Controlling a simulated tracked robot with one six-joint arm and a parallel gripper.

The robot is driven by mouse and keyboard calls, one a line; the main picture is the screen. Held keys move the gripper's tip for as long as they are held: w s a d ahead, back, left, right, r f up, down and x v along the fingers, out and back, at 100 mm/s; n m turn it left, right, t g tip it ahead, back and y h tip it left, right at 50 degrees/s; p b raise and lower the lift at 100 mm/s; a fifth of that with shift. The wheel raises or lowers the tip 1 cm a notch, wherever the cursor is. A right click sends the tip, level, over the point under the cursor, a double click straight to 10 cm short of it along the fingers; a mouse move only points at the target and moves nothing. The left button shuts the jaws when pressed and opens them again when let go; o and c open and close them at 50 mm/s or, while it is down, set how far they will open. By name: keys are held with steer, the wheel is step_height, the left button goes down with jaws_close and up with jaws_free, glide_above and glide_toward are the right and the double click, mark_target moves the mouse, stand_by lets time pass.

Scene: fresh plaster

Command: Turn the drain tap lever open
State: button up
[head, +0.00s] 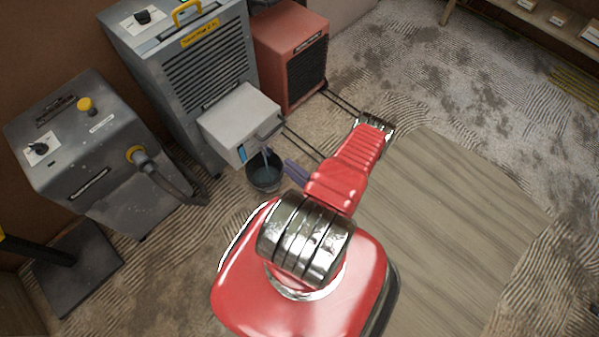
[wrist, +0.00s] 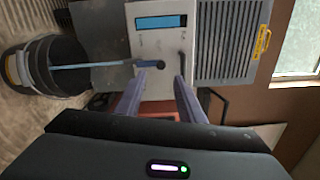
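The white tank box (head: 240,122) juts from the grey machine, with a blue window and a dark handle (head: 270,128). In the wrist view, which is turned sideways, a dark lever-like tap piece (wrist: 148,64) sits on the box face (wrist: 150,45). A pale blue strand (wrist: 90,66), looking like running water, spans from the tap to the black bucket (wrist: 52,68). The bucket also shows in the head view (head: 265,178). My gripper (wrist: 160,84) has its two purple fingers apart and empty, tips close to the tap. Whether they touch it cannot be told.
Another grey machine with a hose (head: 165,180) stands at the left. Two dark rails run along the floor near the bucket. Plank flooring (head: 450,220) at the right is clear.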

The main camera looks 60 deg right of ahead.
steer(key=shift+v, duration=2.35)
